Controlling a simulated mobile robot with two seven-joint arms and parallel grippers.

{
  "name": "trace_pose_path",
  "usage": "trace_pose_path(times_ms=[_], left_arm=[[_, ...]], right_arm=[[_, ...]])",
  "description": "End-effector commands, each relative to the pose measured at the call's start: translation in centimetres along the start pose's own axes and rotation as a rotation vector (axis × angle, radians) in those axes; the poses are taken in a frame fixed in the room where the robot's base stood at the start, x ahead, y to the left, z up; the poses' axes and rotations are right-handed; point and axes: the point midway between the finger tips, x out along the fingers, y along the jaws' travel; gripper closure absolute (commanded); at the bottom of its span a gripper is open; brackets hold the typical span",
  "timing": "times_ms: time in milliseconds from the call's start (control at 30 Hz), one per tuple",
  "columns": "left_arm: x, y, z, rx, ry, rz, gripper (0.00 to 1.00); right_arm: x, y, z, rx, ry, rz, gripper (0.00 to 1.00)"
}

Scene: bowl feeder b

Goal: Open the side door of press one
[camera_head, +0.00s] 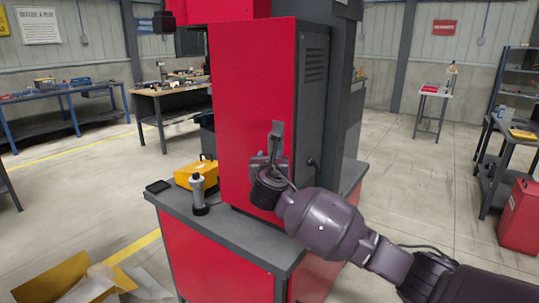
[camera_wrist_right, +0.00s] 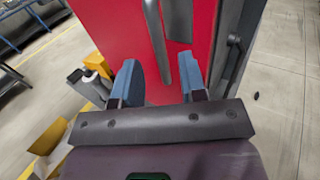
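A press with a red panel (camera_head: 240,95) and a dark vented side (camera_head: 313,100) stands on a grey-topped red base. A grey upright handle (camera_head: 276,136) is on the red panel near its right edge; the panel looks shut. In the right wrist view grey bars (camera_wrist_right: 158,45) rise ahead of the fingers. My right gripper (camera_head: 269,161) is at the handle's lower part, partly hidden by its own wrist. In the wrist view its blue fingers (camera_wrist_right: 161,82) are apart, with red panel between them. I cannot tell whether they touch the handle. My left gripper is not in view.
A yellow box (camera_head: 195,175), a grey-black cylindrical tool (camera_head: 199,193) and a flat black item (camera_head: 158,187) are on the base's top, left of the gripper. A dark handle or cable (camera_head: 312,166) is on the dark side. An open carton (camera_head: 75,280) lies on the floor at lower left.

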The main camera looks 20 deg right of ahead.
Motion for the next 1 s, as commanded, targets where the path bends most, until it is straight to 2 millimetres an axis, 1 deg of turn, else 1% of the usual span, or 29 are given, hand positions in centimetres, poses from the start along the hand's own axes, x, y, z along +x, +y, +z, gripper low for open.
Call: trace_pose_path(times_ms=[33, 100, 300, 500, 733, 900, 1000], left_arm=[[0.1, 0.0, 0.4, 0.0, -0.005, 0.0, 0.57], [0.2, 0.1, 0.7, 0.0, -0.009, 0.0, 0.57], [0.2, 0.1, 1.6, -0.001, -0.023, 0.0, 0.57], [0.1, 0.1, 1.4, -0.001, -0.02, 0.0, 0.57], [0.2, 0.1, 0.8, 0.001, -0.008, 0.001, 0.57], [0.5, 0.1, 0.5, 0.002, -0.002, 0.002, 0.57], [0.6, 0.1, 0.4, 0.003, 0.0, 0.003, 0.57]], right_arm=[[0.9, 0.0, -0.2, 0.0, 0.001, -0.001, 0.61], [1.9, 0.0, -0.1, 0.001, 0.001, -0.001, 0.61], [3.9, 0.0, -0.1, 0.001, 0.0, 0.0, 0.61], [4.5, 0.0, 0.0, 0.002, 0.0, 0.001, 0.61], [4.5, 0.0, 0.0, 0.002, 0.0, 0.001, 0.61], [4.5, 0.0, 0.0, 0.002, 0.0, 0.001, 0.88], [4.5, 0.0, 0.0, 0.002, 0.0, 0.001, 1.0]])
